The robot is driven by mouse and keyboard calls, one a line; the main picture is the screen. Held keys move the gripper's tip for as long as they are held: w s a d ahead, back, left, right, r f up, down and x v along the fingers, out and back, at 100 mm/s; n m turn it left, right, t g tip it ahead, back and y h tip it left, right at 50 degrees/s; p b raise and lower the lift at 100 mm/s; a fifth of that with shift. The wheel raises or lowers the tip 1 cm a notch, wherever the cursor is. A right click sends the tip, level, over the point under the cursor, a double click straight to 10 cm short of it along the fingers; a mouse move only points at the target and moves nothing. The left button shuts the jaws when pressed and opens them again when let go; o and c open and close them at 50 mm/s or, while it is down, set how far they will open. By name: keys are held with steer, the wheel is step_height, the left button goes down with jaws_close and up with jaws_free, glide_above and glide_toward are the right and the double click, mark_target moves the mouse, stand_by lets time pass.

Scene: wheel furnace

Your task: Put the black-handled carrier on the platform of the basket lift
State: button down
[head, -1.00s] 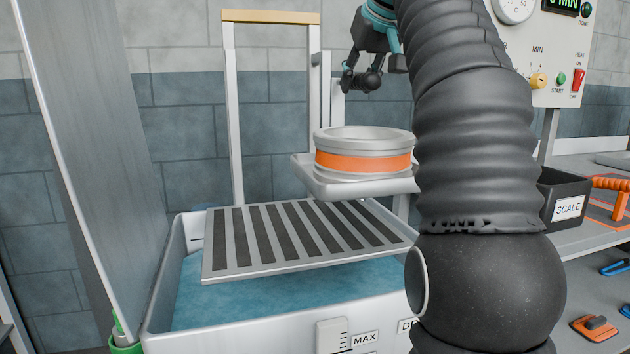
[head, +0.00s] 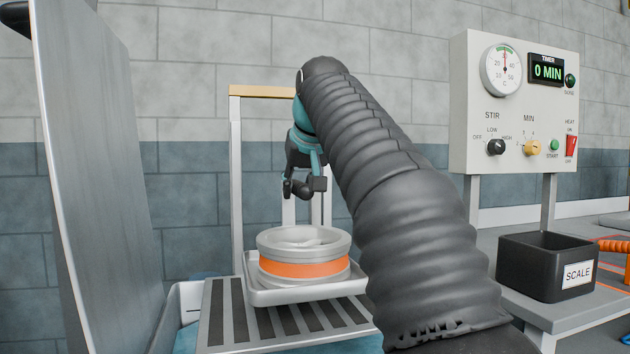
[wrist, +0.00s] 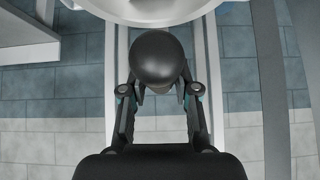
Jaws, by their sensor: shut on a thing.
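My gripper (head: 305,186) is shut on the round black handle (wrist: 160,57) of the carrier. The carrier's pale tray (head: 290,297) sits below the gripper and bears a silver wheel (head: 303,269) with an orange band. The slatted platform (head: 213,318) of the basket lift lies under the tray in the head view. Whether the tray touches the slats I cannot tell. The lift's white upright frame (head: 236,165) with a tan top bar (head: 262,91) stands behind. In the wrist view the handle fills the space between the fingers; a pale round edge shows at the top.
A tall metal panel (head: 95,180) stands at the left. A bath with blue liquid (head: 188,340) lies under the platform. At the right are a black SCALE bin (head: 546,262) and a control panel (head: 515,105) reading 0 MIN. My arm hides the middle.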

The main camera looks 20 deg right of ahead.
mark_target(304, 184)
steer(key=shift+a+f+b, duration=0.1)
steer(key=shift+f+b, duration=0.95)
steer(key=shift+f, duration=1)
steer(key=c, duration=0.9)
jaws_free()
steer(key=shift+f, duration=0.1)
steer(key=shift+o, duration=0.2)
steer(key=shift+r, duration=0.25)
steer(key=p+v, duration=0.2)
steer(key=v, duration=1)
steer(key=shift+p, duration=0.35)
steer(key=shift+a+f, duration=0.1)
steer(key=shift+f, duration=0.05)
